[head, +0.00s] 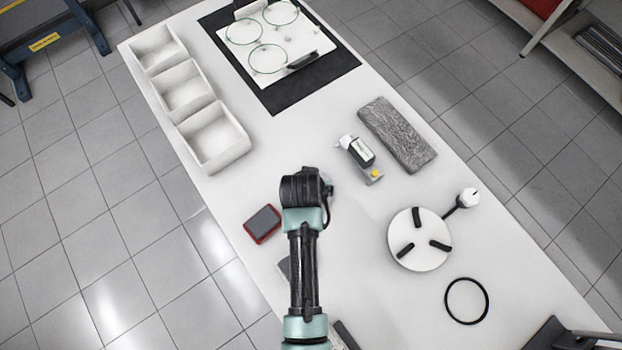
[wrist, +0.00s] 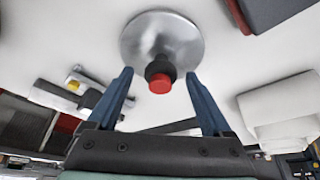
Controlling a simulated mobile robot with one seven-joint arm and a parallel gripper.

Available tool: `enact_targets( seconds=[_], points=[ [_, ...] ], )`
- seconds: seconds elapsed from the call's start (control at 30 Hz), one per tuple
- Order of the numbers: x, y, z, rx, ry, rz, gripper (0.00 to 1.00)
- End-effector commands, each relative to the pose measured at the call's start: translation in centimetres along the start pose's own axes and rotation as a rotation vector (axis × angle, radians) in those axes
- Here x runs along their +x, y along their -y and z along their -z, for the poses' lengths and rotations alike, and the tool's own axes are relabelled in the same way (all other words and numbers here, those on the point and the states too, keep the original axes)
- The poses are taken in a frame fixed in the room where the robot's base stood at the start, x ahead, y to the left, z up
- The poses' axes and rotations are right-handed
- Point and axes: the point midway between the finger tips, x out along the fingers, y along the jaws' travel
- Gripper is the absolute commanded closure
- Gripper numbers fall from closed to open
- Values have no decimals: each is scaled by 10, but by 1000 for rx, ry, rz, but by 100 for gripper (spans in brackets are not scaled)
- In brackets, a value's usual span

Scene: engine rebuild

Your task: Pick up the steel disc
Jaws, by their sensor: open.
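The steel disc (wrist: 137,40) shows at the top middle of the wrist view. It is round and shiny, with a black knob (wrist: 160,67) ending in a red cap (wrist: 160,84) at its centre. My gripper (wrist: 159,73) is open, with its two blue fingers apart. In the wrist view the red cap appears between the fingertips, and most of the disc lies beyond them. I cannot tell how far the fingers are from the knob. In the head view my arm hides the disc and the gripper's fingers.
A red-edged dark box (head: 262,223) lies left of my arm. White bins (head: 246,143) line the left edge.

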Motion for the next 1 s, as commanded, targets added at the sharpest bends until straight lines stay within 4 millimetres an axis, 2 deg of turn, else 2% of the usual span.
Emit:
enact_targets(
  seconds=[0.3,0.37,0.77,0.8,1.0],
  points=[
    [5,0,0,0,-1,1,16],
    [5,0,0,0,-1,1,25],
    [5,0,0,0,-1,0,97],
    [5,0,0,0,-1,0,100],
    [4,0,1,0,-3,1,100]
  ],
)
